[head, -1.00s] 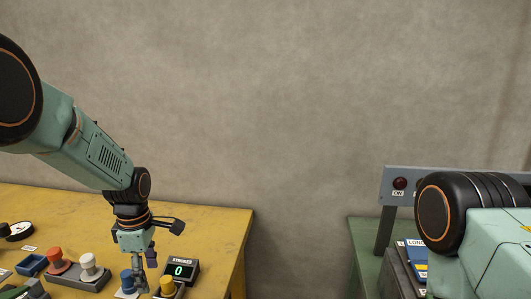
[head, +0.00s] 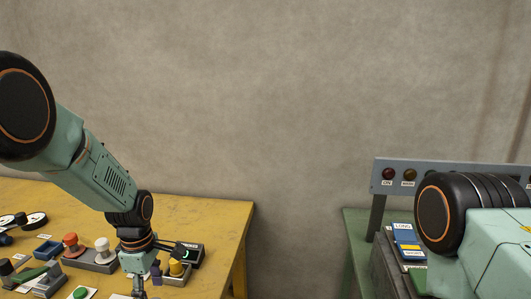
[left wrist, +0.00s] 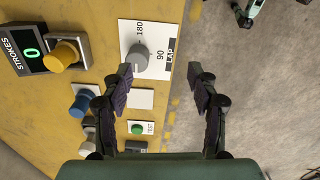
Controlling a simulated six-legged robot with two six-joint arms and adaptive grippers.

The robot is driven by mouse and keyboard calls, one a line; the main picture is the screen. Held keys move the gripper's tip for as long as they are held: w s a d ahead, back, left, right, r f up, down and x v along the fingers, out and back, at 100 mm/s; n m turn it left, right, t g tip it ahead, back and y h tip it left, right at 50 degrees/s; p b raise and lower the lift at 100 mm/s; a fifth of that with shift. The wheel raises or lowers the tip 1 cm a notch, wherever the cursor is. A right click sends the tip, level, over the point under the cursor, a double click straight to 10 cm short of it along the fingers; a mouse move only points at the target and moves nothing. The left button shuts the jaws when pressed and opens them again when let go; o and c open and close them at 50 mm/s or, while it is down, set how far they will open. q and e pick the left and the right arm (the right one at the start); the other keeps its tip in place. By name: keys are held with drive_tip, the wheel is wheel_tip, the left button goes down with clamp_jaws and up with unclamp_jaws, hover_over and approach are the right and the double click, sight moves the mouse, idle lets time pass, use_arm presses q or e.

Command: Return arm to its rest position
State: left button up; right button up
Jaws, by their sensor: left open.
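My left arm comes in from the left in the head view. Its gripper (head: 140,285) points down over the yellow table, with its tips near the bottom edge of the picture. In the left wrist view the gripper (left wrist: 163,88) has its two dark fingers spread wide with nothing between them. Below the fingers are the table's edge and a grey dial (left wrist: 137,57) on a white LAP plate, apart from the fingers. The right gripper is not in view; only part of my right arm shows at the right of the head view.
The yellow table (head: 215,215) carries an orange knob (head: 71,241), a white knob (head: 102,245), a yellow knob (head: 177,267), a green button (head: 81,293) and a STROKES counter (left wrist: 30,47). A green table (head: 355,222) with a lamp panel (head: 440,179) stands right. Floor lies between.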

use_arm(q)
drive_tip(key=s+d+f+m, duration=0.3)
drive_tip(key=s+f+m, duration=0.5)
drive_tip(key=s+f, duration=0.75)
drive_tip(key=s+m, duration=0.9)
drive_tip(key=s, duration=1.1)
wheel_tip(320, 180, down, 10)
drive_tip(key=b, duration=1)
drive_tip(key=shift+w+d+f, duration=0.15)
drive_tip(key=shift+w, duration=0.25)
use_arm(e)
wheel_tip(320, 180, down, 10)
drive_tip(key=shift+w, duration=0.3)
